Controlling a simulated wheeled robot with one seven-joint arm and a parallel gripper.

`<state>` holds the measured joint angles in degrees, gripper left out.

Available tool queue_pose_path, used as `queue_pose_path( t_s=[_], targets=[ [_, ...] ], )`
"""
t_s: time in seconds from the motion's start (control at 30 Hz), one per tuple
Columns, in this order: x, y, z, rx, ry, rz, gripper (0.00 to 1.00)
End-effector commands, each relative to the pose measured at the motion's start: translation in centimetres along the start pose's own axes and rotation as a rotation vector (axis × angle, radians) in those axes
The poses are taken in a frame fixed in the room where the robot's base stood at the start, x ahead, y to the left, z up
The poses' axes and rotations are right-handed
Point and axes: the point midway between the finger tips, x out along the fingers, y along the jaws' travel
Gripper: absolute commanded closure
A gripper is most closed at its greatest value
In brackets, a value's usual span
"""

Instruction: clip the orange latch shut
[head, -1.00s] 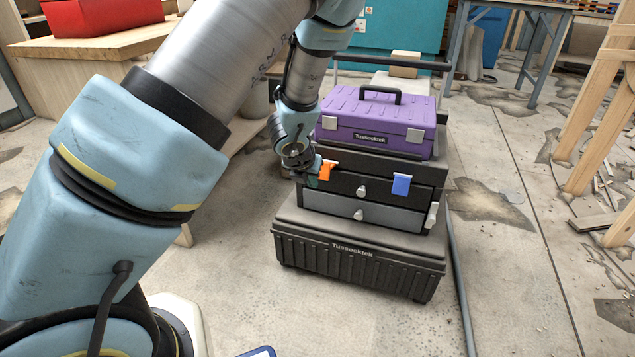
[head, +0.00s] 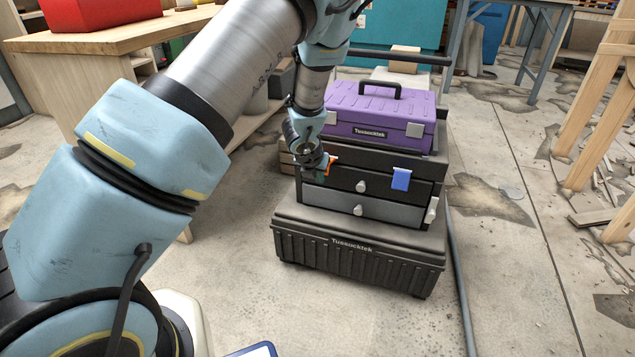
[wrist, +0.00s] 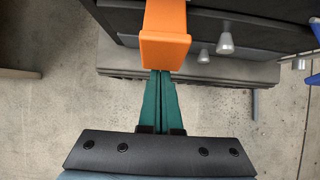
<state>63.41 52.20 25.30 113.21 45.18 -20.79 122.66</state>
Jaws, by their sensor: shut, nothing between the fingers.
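The orange latch (head: 333,160) is at the left front of the black drawer unit, below the purple toolbox. In the head view my gripper covers most of it. In the wrist view the orange latch (wrist: 165,50) is a broad block at the top centre, standing out from the unit's dark front. My gripper (head: 324,173) is at the latch. In the wrist view the green fingers of my gripper (wrist: 160,75) are together and empty, their tips at the latch's near edge. I cannot tell whether they touch it.
A blue latch (head: 401,179) hangs at the right of the same front. Two drawers have pale knobs, the upper knob (head: 361,187) and the lower knob (head: 358,210). The purple toolbox (head: 375,120) sits on top; a ribbed black base (head: 350,265) juts out below. Floor in front is clear.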

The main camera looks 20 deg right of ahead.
Motion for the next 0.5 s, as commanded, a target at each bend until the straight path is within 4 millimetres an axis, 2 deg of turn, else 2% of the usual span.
queue_pose_path(
  t_s=[0.5],
  targets=[
    [-0.4,0.13,0.18,0.0,0.009,0.0,1.0]
  ],
)
